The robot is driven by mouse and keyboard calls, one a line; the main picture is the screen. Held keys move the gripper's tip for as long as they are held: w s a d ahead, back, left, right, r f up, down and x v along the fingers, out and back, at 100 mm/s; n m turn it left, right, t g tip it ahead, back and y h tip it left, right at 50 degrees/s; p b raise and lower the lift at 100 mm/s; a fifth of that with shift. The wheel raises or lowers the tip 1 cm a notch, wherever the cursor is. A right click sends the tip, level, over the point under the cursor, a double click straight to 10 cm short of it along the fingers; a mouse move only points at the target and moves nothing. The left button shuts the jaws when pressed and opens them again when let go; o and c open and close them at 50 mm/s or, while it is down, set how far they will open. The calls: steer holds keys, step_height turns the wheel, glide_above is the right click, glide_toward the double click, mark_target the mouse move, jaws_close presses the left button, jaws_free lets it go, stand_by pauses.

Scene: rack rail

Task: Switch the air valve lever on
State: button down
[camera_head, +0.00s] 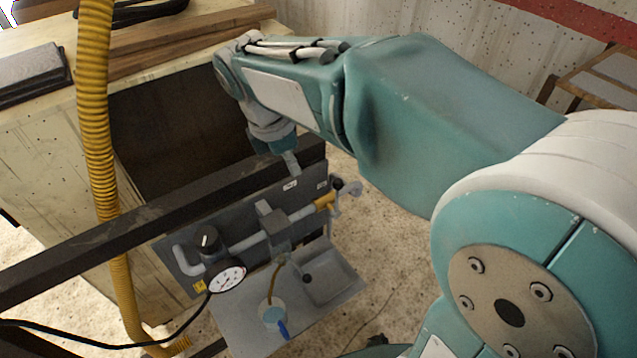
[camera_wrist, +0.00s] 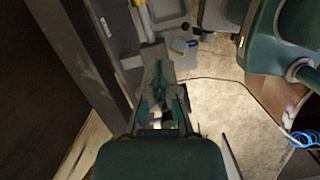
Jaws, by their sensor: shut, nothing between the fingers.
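A grey panel (camera_head: 185,250) carries a pale pipe (camera_head: 245,243) with fittings. A small yellow lever-like part (camera_head: 325,201) sits at the pipe's right end; I take it for the air valve lever, but its exact position is too small to read. My gripper (camera_head: 292,163) hangs under my wrist, above the panel's upper edge and up-left of the yellow part, apart from it in the picture. In the wrist view my gripper (camera_wrist: 154,52) has its fingers together, with nothing held.
A round gauge (camera_head: 227,278) and black knob (camera_head: 208,240) are on the panel's left. A dark rail (camera_head: 120,235) runs along its top. A yellow corrugated hose (camera_head: 95,110) hangs at left.

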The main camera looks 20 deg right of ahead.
mark_target(337, 200)
steer(key=shift+d, duration=0.15)
steer(key=d+f, duration=0.6)
steer(key=f, duration=0.3)
steer(key=shift+w+f, duration=0.35)
steer(key=shift+w, duration=0.1)
steer(key=shift+d, duration=0.15)
steer(key=shift+d+y, duration=0.2)
steer(key=shift+y, duration=0.1)
